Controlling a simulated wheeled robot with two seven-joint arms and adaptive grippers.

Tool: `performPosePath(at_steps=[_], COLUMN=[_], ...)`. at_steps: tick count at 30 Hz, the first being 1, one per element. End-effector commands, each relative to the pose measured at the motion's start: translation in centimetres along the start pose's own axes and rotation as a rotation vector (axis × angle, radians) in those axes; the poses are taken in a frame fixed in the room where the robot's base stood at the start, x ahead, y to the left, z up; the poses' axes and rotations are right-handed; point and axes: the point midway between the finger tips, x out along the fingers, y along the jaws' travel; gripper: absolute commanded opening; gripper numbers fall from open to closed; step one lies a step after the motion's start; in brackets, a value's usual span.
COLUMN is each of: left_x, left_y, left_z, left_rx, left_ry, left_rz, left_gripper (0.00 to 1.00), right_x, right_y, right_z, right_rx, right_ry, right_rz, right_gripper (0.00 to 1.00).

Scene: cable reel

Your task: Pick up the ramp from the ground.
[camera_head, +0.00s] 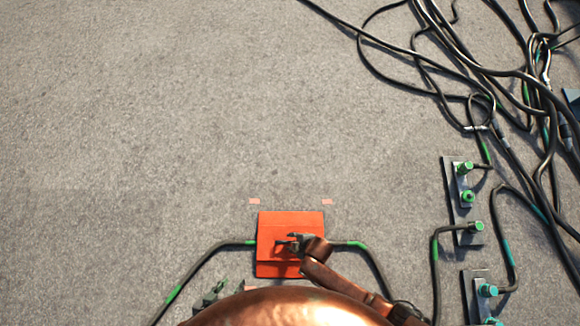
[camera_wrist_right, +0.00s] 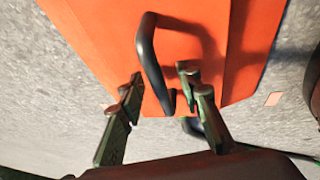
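The orange ramp (camera_head: 290,222) lies flat on the grey ground at the lower middle of the head view, over a black cable that comes out on both sides. In the right wrist view, the ramp (camera_wrist_right: 110,30) carries a black loop handle (camera_wrist_right: 150,62). My right gripper (camera_head: 291,244) is above the ramp. In the right wrist view, my right gripper's fingers (camera_wrist_right: 161,82) are apart, with the handle's near end between them and a gap on each side. My left gripper (camera_head: 211,296) shows low at the left of the ramp, partly hidden by my copper-coloured body.
Two small pink marks (camera_head: 254,201) (camera_head: 327,201) lie on the ground beyond the ramp. Grey connector plates (camera_head: 463,205) with green plugs and a tangle of black cables (camera_head: 480,70) fill the right side. The ground at the left and middle is clear.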

Motion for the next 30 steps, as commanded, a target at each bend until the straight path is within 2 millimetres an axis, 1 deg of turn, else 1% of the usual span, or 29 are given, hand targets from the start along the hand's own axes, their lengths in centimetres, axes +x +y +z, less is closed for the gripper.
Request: performPosePath(at_steps=[5, 19, 30], left_x=[-0.05, -0.03, -0.03], left_y=[0.01, 0.02, 0.02], left_z=[-0.07, -0.04, -0.02], left_rx=[0.000, 0.001, 0.001], left_ry=[0.001, 0.000, -0.001], left_rz=[0.000, 0.000, 0.000], left_gripper=[0.40, 0.40, 0.40], right_x=[-0.07, -0.06, -0.06], right_y=[0.08, 0.04, 0.02], right_z=[-0.04, 0.00, 0.02], right_rx=[-0.001, -0.001, 0.000], right_ry=[0.000, 0.000, -0.001], right_rz=[0.001, 0.000, 0.000], right_gripper=[0.32, 0.00, 0.00])
